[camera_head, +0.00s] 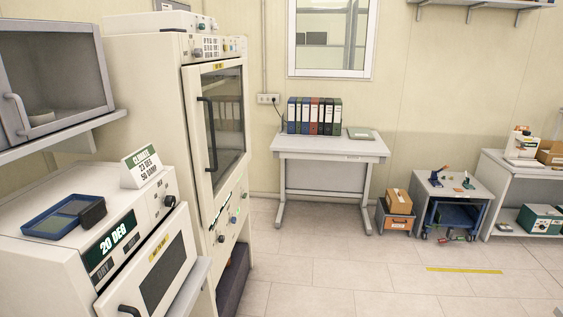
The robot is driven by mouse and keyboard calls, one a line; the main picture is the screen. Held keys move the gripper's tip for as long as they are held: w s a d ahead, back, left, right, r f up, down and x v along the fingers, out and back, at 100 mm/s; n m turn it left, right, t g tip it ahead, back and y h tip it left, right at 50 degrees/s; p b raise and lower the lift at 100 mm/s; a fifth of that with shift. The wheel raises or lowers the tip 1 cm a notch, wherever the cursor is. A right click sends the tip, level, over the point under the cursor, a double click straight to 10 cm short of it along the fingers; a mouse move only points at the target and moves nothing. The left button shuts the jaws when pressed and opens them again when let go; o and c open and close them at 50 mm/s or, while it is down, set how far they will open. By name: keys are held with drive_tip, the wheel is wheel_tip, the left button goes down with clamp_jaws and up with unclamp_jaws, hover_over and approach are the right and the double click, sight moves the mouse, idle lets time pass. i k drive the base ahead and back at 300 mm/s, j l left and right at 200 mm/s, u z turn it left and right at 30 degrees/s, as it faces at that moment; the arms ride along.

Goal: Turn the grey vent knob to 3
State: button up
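My gripper is not in view. Several small knobs show in the head view, and I cannot tell which is the grey vent knob. A tall cream cabinet (150,100) has a grey-looking knob (198,52) on its upper panel and more knobs below its door, one of them blue-green (232,219). The low white oven (45,265) in front, with a "20 DEG" display (111,243), has a dark knob (169,201) at the right of its panel. The numbers around the knobs are too small to read.
A blue tray (62,228) and a green "CLIMATE" sign (142,165) stand on the oven. A glass-fronted box (55,75) sits on a shelf at left. A desk with binders (314,116) and low tables stand behind. The tiled floor (330,265) right of the cabinets is largely clear.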

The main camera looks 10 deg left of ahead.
sight(198, 52)
drive_tip(key=i+u, duration=0.2)
drive_tip(key=i, duration=0.3)
drive_tip(key=i+l+u, duration=0.2)
drive_tip(key=i, duration=0.3)
drive_tip(key=i+l+u, duration=0.2)
drive_tip(key=i, duration=0.3)
drive_tip(key=i+l+u, duration=0.2)
drive_tip(key=i+l, duration=0.15)
drive_tip(key=i, duration=0.15)
drive_tip(key=i+l+u, duration=0.2)
drive_tip(key=u, duration=0.15)
drive_tip(key=i+l+u, duration=0.5)
drive_tip(key=l+u, duration=0.15)
drive_tip(key=i+l+u, duration=0.15)
drive_tip(key=l+u, duration=0.2)
drive_tip(key=i+l+u, duration=0.1)
drive_tip(key=l+u, duration=0.25)
drive_tip(key=l, duration=0.15)
drive_tip(key=l+u, duration=0.5)
drive_tip(key=l, duration=0.5)
drive_tip(key=i, duration=0.05)
